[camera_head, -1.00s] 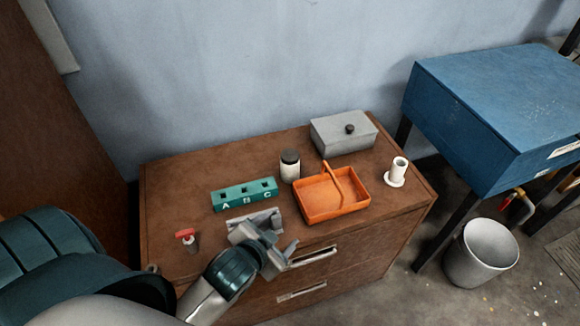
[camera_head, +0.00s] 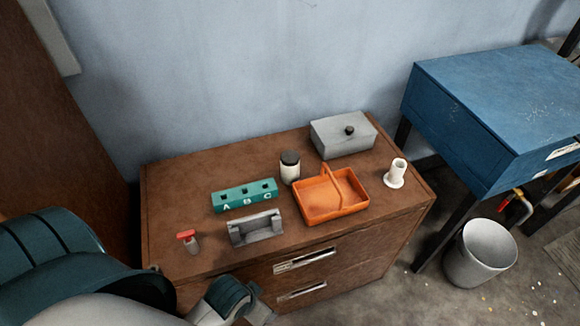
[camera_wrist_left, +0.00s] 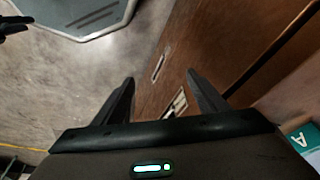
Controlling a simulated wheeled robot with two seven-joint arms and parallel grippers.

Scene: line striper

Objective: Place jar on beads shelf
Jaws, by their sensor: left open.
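The jar (camera_head: 290,168), white with a black lid, stands upright on the brown cabinet top, between the teal block and the orange tray. I cannot make out a shelf marked for beads in either view. The jar is out of that view.
The cabinet top (camera_head: 180,175) also holds a teal block (camera_head: 245,196) lettered A B C, a grey cradle (camera_head: 256,228), a red-topped bottle (camera_head: 188,241), an orange tray (camera_head: 333,210), a grey lidded box (camera_head: 343,135) and a white stand (camera_head: 396,174). A bucket (camera_head: 482,252) stands right.

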